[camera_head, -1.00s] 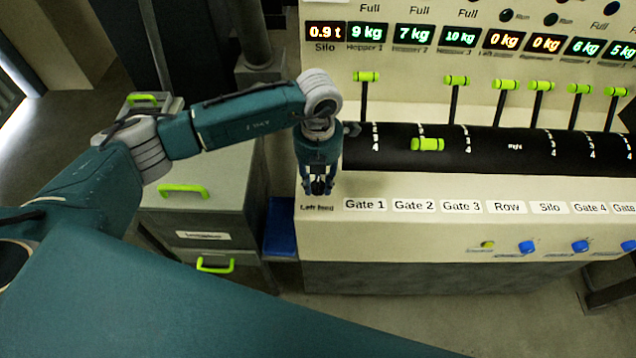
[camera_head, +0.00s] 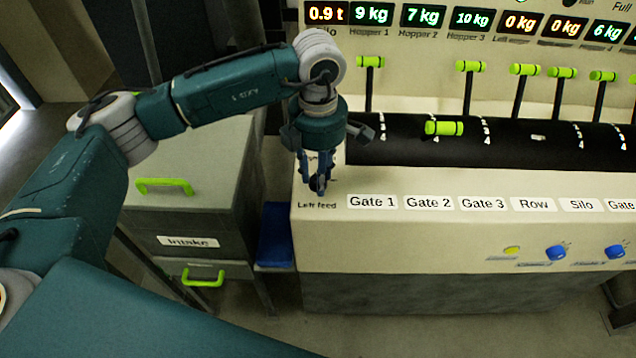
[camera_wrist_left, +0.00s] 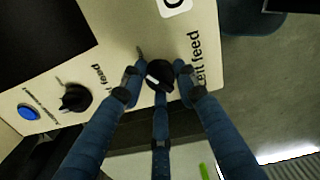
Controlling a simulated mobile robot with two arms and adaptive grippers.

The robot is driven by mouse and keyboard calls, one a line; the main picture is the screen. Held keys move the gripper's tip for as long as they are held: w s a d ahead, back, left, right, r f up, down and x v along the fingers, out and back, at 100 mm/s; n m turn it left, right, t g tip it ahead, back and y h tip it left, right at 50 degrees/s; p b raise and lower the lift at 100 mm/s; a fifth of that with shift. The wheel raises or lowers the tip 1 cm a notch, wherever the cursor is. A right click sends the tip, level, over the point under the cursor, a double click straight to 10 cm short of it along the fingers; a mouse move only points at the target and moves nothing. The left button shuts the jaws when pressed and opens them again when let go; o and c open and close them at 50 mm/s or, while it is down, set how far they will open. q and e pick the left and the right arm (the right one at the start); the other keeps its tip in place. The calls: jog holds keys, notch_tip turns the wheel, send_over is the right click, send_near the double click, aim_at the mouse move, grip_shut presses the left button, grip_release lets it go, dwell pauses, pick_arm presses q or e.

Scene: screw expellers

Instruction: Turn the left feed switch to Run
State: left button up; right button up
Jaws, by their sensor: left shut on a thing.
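The left feed switch is a small black knob (camera_wrist_left: 160,76) with a white mark, seen in the left wrist view on the cream panel. Its "Left feed" label (camera_wrist_left: 207,58) is partly cut by a finger there and also shows in the head view (camera_head: 317,205). My left gripper (camera_head: 318,188) points down at the panel's left front corner, its blue fingers shut around the knob (camera_wrist_left: 158,82). In the head view the fingers hide the knob. I cannot read any position words around it. My right gripper is in neither view.
A second black knob (camera_wrist_left: 75,97) and a blue button (camera_wrist_left: 28,112) are on the panel. Green-handled levers, such as one (camera_head: 369,62), rise from the black curved strip (camera_head: 390,151). A grey drawer cabinet (camera_head: 200,215) with green handles stands left of the console.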

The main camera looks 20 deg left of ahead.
pick_arm(q)
jog(key=shift+w+m+b, duration=0.1)
jog(key=shift+m+b, duration=0.45)
jog(key=shift+m, duration=0.15)
jog(key=shift+r, duration=0.15)
jog(key=o, duration=1.2)
jog(key=shift+c, duration=0.2)
notch_tip(320, 180, up, 12)
